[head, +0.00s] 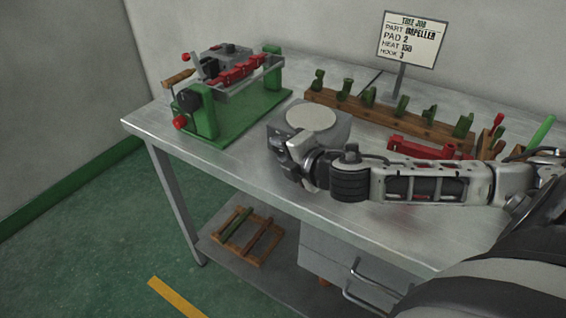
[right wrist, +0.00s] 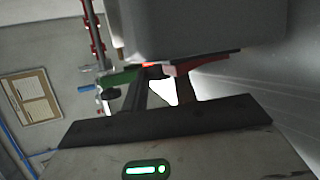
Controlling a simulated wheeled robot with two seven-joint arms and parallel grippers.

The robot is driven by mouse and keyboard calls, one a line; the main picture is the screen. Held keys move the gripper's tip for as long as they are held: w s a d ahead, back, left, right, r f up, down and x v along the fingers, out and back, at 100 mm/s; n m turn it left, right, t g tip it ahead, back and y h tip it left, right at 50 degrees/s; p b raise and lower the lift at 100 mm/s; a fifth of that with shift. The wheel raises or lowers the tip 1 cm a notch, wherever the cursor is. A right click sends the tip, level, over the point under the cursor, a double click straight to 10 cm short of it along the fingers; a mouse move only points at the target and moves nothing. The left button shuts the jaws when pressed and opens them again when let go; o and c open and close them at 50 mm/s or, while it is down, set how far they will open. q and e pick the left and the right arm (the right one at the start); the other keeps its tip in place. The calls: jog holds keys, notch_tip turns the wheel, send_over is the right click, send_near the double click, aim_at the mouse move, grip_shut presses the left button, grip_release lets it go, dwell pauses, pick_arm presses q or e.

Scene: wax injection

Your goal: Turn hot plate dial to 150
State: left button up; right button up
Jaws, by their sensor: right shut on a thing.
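The hot plate (head: 338,128) is a grey box with a round pale top, standing on the metal table. In the right wrist view its grey body (right wrist: 205,30) fills the upper middle. My right gripper (head: 276,146) is at the hot plate's front left side, its fingers shut at the dial. The fingers (right wrist: 168,88) also show in the right wrist view, just beneath the body. The dial is hidden by the gripper, so its setting cannot be read. A sign (head: 411,39) reads heat 150. My left gripper is out of view.
A green machine (head: 235,110) with a red-handled clamp stands at the left of the table (head: 240,160). Behind the hot plate is a wooden rack (head: 375,112) with several green pieces. A red tool (head: 425,150) lies behind my right arm. The table's front left is clear.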

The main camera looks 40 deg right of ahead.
pick_arm(q)
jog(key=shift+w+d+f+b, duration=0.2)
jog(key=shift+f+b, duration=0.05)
jog(key=shift+b, duration=0.45)
pick_arm(e)
jog(key=shift+f+t, duration=0.2)
jog(key=shift+t, duration=0.2)
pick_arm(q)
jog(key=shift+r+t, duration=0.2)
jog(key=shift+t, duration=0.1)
pick_arm(e)
jog(key=shift+r, duration=0.15)
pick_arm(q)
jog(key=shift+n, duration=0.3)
pick_arm(e)
jog(key=shift+d, duration=0.1)
jog(key=o, duration=1)
